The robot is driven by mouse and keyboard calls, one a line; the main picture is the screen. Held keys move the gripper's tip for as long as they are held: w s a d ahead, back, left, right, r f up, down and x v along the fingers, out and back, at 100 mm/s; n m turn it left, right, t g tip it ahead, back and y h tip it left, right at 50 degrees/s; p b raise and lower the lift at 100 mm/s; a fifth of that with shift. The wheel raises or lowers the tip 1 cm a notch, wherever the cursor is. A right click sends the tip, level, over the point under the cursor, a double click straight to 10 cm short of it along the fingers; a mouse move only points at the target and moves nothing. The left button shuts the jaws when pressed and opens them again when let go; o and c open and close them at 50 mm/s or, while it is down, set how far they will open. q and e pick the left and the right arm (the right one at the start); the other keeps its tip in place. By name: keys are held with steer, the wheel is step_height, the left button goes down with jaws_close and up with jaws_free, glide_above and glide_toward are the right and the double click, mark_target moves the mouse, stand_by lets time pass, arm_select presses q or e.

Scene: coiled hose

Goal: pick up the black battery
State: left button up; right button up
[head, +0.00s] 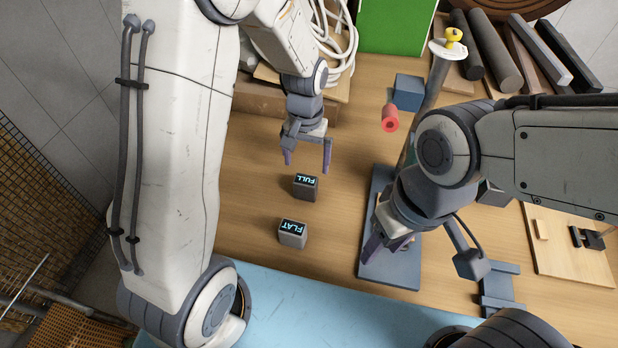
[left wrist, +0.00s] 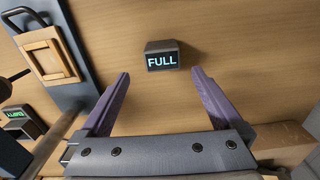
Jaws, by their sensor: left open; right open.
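The black battery (head: 305,188), a small dark block with glowing "FULL" lettering, stands on the wooden bench. It also shows in the left wrist view (left wrist: 162,60), just beyond the gap between my fingertips. My left gripper (head: 307,156) is open and empty, its purple fingers on either side of the battery's line but short of it and not touching. A lighter grey battery (head: 292,235) marked "FLAT" stands nearer the bench's front edge. My right gripper (head: 386,246) is over the blue-grey board; its fingers are partly hidden by its own body.
The blue-grey board (head: 377,200) with a tilted post lies right of the batteries. A red cylinder (head: 390,118) and a blue block (head: 408,92) are behind. Coiled white hose (head: 340,45) lies at the back. The bench between batteries and board is clear.

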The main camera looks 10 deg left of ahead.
mark_target(306, 180)
arm_select(q)
steer(key=f, duration=0.4)
steer(key=f+p, duration=0.1)
steer(key=shift+w+a+f, duration=0.35)
steer(key=shift+a+f, duration=0.05)
steer(key=f, duration=0.1)
steer(key=f+p, duration=0.1)
steer(key=f, duration=0.1)
steer(key=f+p, duration=0.1)
steer(key=shift+s+d+f, duration=0.15)
steer(key=shift+s+d, duration=0.1)
steer(key=shift+s, duration=0.05)
steer(key=shift+f, duration=0.7)
jaws_close()
